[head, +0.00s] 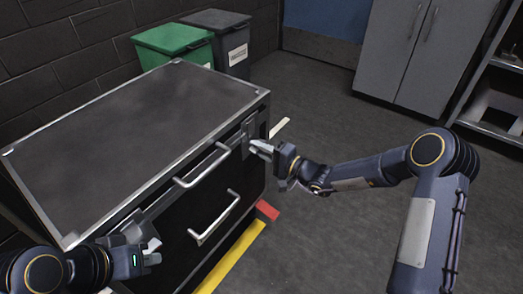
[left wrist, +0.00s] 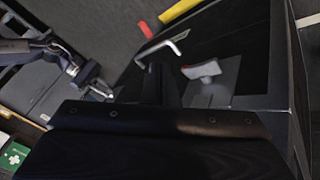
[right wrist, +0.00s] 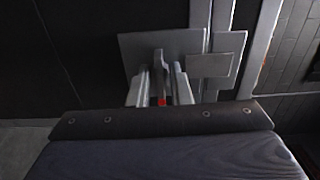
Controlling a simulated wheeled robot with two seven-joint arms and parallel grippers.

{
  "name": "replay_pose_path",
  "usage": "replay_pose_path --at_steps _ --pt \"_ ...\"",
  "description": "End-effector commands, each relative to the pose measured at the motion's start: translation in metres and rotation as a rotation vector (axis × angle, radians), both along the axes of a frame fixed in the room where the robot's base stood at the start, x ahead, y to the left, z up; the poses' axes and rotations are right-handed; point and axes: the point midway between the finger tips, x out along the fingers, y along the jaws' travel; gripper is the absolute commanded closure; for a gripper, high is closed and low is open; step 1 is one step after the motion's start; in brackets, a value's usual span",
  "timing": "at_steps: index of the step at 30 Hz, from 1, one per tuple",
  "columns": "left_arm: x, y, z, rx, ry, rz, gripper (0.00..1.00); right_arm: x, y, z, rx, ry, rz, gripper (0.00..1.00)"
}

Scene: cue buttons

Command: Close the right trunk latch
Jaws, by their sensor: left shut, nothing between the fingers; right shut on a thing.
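The black trunk (head: 140,110) with metal edges stands at the left of the head view. Its right latch (head: 249,132) is on the front face near the right corner; the right wrist view shows its grey plate (right wrist: 135,47). My right gripper (head: 260,147) is at this latch, its fingers (right wrist: 161,85) shut around the upright lever (right wrist: 158,60). The left latch (head: 133,228) is near the trunk's front left corner; it also shows in the left wrist view (left wrist: 203,70). My left gripper (head: 152,252) is shut and empty just beside it.
Two silver handles (head: 203,165) (head: 215,218) stick out from the trunk's front. A green bin (head: 172,42) and a dark bin (head: 230,40) stand behind. Grey cabinets (head: 420,50) and a shelf are at the back right.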

Motion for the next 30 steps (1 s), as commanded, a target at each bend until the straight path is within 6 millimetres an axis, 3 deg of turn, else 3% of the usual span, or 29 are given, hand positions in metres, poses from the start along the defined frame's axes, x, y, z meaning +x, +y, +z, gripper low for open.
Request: replay_pose_path --at_steps 5,6,8,17,30 --pt "0.0 0.0 0.0 0.0 0.0 0.0 1.0 -0.001 0.0 -0.002 -0.003 0.003 0.001 1.0" --pt "0.0 0.0 0.0 0.0 0.0 0.0 1.0 -0.001 0.0 -0.002 -0.003 0.003 0.0 0.77" --pt "0.0 0.0 0.0 0.0 0.0 0.0 1.0 -0.001 0.0 -0.002 -0.002 0.004 0.0 0.71" --pt "0.0 0.0 0.001 0.0 0.0 0.0 1.0 -0.002 -0.003 0.0 0.0 0.003 0.0 0.71" --pt "0.0 0.0 0.02 0.0 0.0 0.0 1.0 -0.04 -0.056 0.0 -0.002 0.004 -0.002 0.71"
